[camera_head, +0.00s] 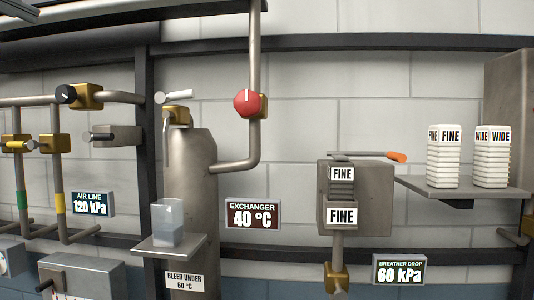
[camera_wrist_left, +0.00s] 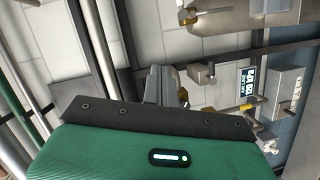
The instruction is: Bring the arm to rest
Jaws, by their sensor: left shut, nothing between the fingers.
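My left gripper (camera_wrist_left: 164,86) shows in the left wrist view beyond its green housing and dark strip. Its grey fingers are together with nothing between them. Pipes and fittings stand behind them, and I see no contact with any of these. In the head view I cannot make out the left gripper's fingers clearly; a dark shape is cut off at the top left corner. My right gripper is in neither view.
A red knob (camera_head: 246,102) sits on the exchanger pipe. A clear beaker (camera_head: 167,222) stands on a small shelf (camera_head: 170,246). An orange-tipped lever (camera_head: 396,157) tops the FINE housing (camera_head: 371,200). White FINE (camera_head: 443,160) and WIDE (camera_head: 491,160) stacks stand on the right shelf (camera_head: 440,188).

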